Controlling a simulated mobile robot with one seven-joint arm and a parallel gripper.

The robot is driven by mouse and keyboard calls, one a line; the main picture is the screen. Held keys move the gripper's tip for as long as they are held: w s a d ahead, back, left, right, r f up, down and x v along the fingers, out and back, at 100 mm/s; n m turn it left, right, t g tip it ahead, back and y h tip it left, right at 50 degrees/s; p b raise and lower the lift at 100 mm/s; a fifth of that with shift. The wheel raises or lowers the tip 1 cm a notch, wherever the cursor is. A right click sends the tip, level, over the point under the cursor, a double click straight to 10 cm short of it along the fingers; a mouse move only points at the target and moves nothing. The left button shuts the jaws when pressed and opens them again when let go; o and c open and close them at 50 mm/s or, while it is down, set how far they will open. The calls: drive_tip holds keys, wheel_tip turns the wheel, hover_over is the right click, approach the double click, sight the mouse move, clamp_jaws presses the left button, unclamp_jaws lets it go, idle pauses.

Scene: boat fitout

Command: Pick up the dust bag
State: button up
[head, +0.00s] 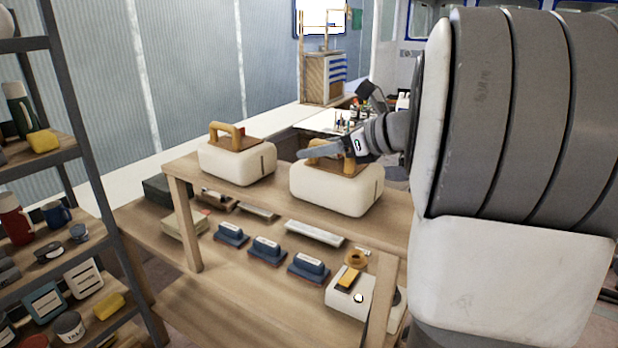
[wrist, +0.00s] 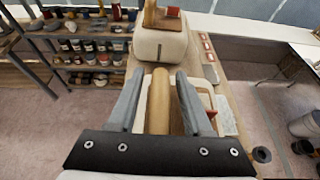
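Two cream, rounded, bag-like bodies with wooden tops and handles stand on the upper shelf; I take these for dust bags. The right dust bag (head: 338,191) is under my gripper (head: 322,152). The left dust bag (head: 236,162) stands apart from it and also shows at the top of the wrist view (wrist: 160,46). In the wrist view, my gripper (wrist: 160,74) is open, with one grey finger on each side of the right bag's wooden handle (wrist: 161,105). A gap shows on the left of the handle; contact on the right is unclear.
Blue-based blocks (head: 267,249) and a white box (head: 350,295) with a yellow item sit on the lower shelf. A rack (head: 75,150) of mugs and tins stands at the left. A cabinet (head: 323,80) stands at the back.

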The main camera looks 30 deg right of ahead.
clamp_jaws()
idle(1.2)
